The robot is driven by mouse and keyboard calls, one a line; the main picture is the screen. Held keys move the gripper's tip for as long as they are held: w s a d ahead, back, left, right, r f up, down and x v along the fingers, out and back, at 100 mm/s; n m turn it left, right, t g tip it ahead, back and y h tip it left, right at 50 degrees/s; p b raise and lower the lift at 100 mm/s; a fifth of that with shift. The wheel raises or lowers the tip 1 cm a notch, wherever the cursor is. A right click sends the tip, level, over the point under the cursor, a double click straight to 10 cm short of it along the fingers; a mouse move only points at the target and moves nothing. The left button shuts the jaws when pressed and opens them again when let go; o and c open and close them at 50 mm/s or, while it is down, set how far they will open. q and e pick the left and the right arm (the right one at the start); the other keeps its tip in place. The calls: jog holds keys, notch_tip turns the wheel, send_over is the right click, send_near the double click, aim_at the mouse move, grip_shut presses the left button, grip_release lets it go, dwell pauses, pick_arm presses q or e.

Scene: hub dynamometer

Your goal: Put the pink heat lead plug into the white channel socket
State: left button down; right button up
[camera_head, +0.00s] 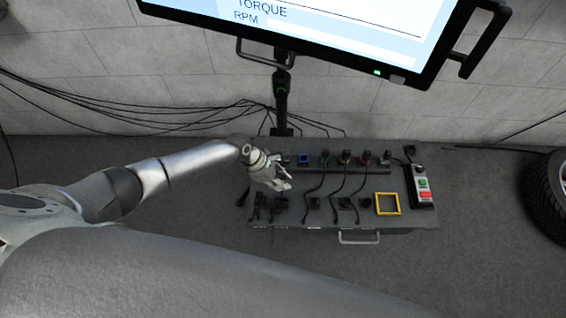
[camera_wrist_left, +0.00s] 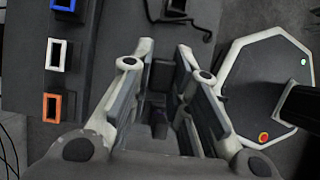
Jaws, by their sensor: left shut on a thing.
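The white channel socket (camera_wrist_left: 54,54) shows as a white-rimmed rectangular opening at upper left in the left wrist view. It lies between a blue-rimmed socket (camera_wrist_left: 65,6) and an orange-rimmed socket (camera_wrist_left: 52,107). My left gripper (camera_head: 285,184) is over the left part of the bench top in the head view. In the left wrist view its fingers (camera_wrist_left: 160,100) are closed around a dark plug-like thing (camera_wrist_left: 158,115), mostly hidden between them. I see no pink on it, so I cannot tell its colour. The held thing is apart from the sockets. My right gripper is not in view.
The grey bench (camera_head: 290,222) carries a row of sockets at the back, including a blue one (camera_head: 304,159), and several dark plugs with cables in front. A yellow square frame (camera_head: 387,212) and a red-green button box (camera_head: 422,186) are at right. A monitor (camera_head: 330,35) overhangs behind.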

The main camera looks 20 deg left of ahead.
pick_arm(q)
jog(key=w+a+b, duration=0.3)
jog(key=w+b, duration=0.6)
jog(key=w, duration=0.4)
jog(key=shift+a, duration=0.35)
dwell(0.8)
jog(key=shift+f+b, duration=0.3)
jog(key=shift+f, duration=0.15)
jog(key=shift+f, duration=0.15)
dwell(0.6)
